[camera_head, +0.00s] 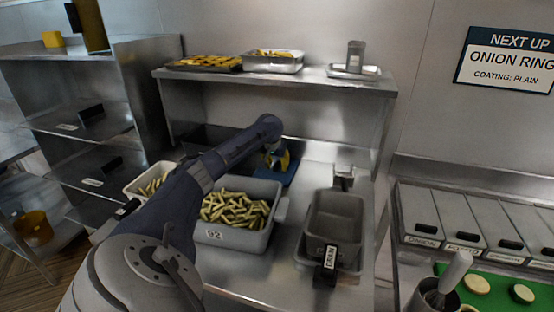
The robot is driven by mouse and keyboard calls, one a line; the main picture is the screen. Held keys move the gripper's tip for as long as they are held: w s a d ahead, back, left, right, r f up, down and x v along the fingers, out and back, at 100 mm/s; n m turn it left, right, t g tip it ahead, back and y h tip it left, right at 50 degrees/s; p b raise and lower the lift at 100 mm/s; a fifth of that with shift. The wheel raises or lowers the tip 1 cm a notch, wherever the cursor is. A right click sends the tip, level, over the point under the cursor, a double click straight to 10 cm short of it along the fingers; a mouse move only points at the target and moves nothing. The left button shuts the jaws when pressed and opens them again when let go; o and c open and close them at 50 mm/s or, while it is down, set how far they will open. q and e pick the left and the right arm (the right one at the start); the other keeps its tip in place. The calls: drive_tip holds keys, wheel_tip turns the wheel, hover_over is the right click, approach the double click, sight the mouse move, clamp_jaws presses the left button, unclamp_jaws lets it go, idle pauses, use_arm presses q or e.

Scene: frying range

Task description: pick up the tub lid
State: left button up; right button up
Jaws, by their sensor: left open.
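My left arm reaches in from the lower left over the steel counter. My left gripper (279,163) is small in the picture, at the back of the counter below the upper shelf. It is open, close to a flat blue piece (291,174); I cannot tell whether they touch. No part is clearly marked as the tub lid, and I cannot tell whether the blue piece is it. A grey tub (232,237) marked 92, filled with cut fries (236,209), stands uncovered in front of the gripper. My right gripper is not in view.
A grey drain container (335,222) stands right of the tub. A smaller tub of fries (134,187) is partly behind my arm. The upper shelf (320,80) holds trays above the gripper. Lidded bins (461,217) stand at right. Some counter is bare near the front.

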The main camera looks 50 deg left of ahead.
use_arm(q)
drive_tip(key=shift+c, duration=0.3)
clamp_jaws()
drive_tip(key=shift+r, duration=0.1)
